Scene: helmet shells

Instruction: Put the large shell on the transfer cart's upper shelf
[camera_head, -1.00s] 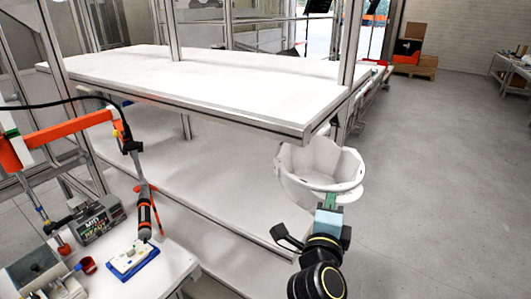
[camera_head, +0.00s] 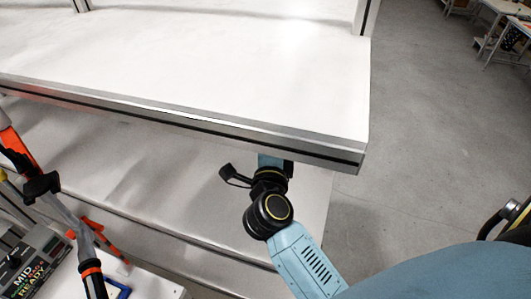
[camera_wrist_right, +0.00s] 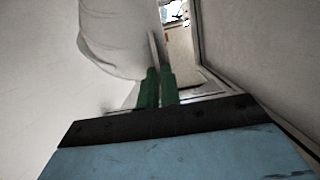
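The large shell (camera_wrist_right: 112,38) is white and curved, and it shows in the right wrist view at the upper left, partly out of frame. My right gripper (camera_wrist_right: 158,88) has its green fingers close together on the shell's rim. In the head view my right wrist reaches under the front edge of the white upper shelf (camera_head: 200,65), near its right corner. The fingers and shell are hidden there by the shelf. The lower shelf (camera_head: 145,178) shows below it. The upper shelf's visible surface is bare. My left gripper is not in view.
The upper shelf's metal front edge (camera_head: 200,122) lies directly above my right wrist. Frame posts (camera_head: 366,16) rise from the shelf's back. A workbench with an orange-and-black tool (camera_head: 88,255) and a grey box (camera_head: 30,262) is at lower left. Grey floor (camera_head: 430,130) is open on the right.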

